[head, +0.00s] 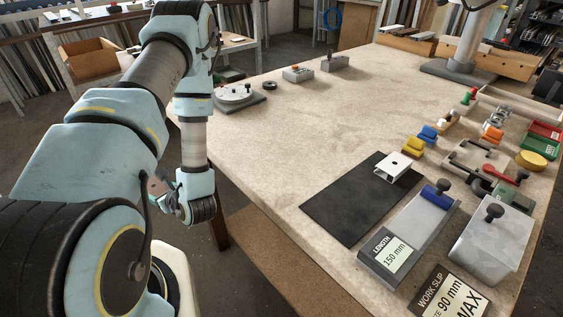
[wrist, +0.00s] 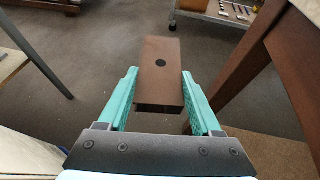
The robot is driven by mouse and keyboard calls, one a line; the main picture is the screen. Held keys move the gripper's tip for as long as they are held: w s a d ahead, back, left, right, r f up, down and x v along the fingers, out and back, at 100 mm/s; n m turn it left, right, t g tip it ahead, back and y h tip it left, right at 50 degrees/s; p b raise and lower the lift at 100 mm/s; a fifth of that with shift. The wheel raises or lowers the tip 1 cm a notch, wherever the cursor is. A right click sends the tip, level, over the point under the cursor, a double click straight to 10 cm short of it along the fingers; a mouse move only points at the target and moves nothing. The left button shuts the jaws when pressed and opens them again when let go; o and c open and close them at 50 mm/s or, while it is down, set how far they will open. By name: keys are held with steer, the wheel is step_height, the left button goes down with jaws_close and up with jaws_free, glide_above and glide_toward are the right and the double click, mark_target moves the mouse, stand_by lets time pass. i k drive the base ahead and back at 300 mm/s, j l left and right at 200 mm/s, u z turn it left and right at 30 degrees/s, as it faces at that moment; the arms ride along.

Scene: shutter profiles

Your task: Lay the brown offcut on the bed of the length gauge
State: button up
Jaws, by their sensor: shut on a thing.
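The brown offcut (wrist: 160,84), a channel piece with a dark round hole in its top, is between the teal fingers of my gripper (wrist: 160,76) in the wrist view. My gripper is shut on its sides and holds it above the floor, off the workbench. In the head view my arm hangs left of the bench and largely hides gripper and offcut. The length gauge (head: 418,226) lies near the bench's front edge, with a grey bed, a blue block with a black knob at its far end, and a "LENGTH 150 mm" label. Its bed is bare.
A white profile piece (head: 392,167) lies on a black mat (head: 345,205) left of the gauge. A grey block with a knob (head: 489,243) stands right of it; a work slip (head: 447,291) is in front. Coloured clamps (head: 428,136) stand behind. The bench's middle is clear.

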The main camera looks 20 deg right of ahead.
mark_target(416, 223)
steer(key=k+l+u, duration=0.15)
steer(key=k+u, duration=0.3)
steer(key=k+l+u, duration=0.1)
steer(key=k+u, duration=0.15)
steer(key=u, duration=0.2)
steer(key=k+j+u, duration=0.1)
steer(key=k+u, duration=0.35)
steer(key=k+j+u, duration=0.2)
steer(key=u, duration=0.25)
steer(key=k+l+u, duration=0.15)
steer(key=k+u, duration=0.45)
steer(key=u, duration=0.2)
steer(key=k+u, duration=0.35)
steer(key=k+l+z, duration=0.15)
steer(key=k+z, duration=0.3)
steer(key=k, duration=0.2)
